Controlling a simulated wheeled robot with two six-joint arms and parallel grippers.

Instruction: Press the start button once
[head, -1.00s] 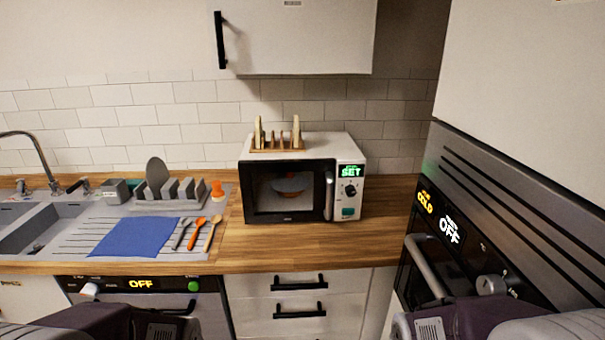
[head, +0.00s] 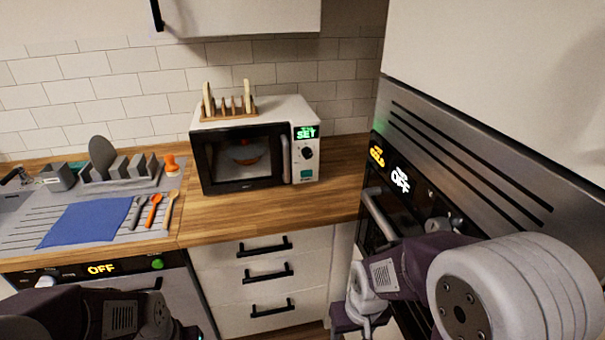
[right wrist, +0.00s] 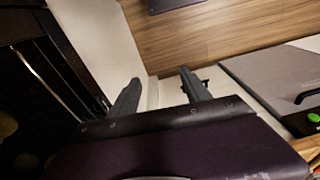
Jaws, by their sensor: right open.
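The microwave (head: 240,150) stands on the wooden counter with its door shut. Its right-hand panel has a lit green display (head: 306,132) reading SET, a dark round knob (head: 307,153) and a teal button (head: 307,174) low down. A bowl-like item shows dimly through the door window. A separate green button (head: 157,264) is on the dishwasher front, beside a display reading OFF. My right gripper (right wrist: 160,90) is open and empty, its two fingers apart. In the head view it hangs low in front of the oven, below the counter top and away from the microwave. My left gripper is out of frame below.
The tall oven unit (head: 465,160), displays reading COLD and OFF, closes off the right side. Left are a blue cloth (head: 85,222), utensils (head: 153,211) and a dish rack (head: 120,175). Counter before the microwave is clear.

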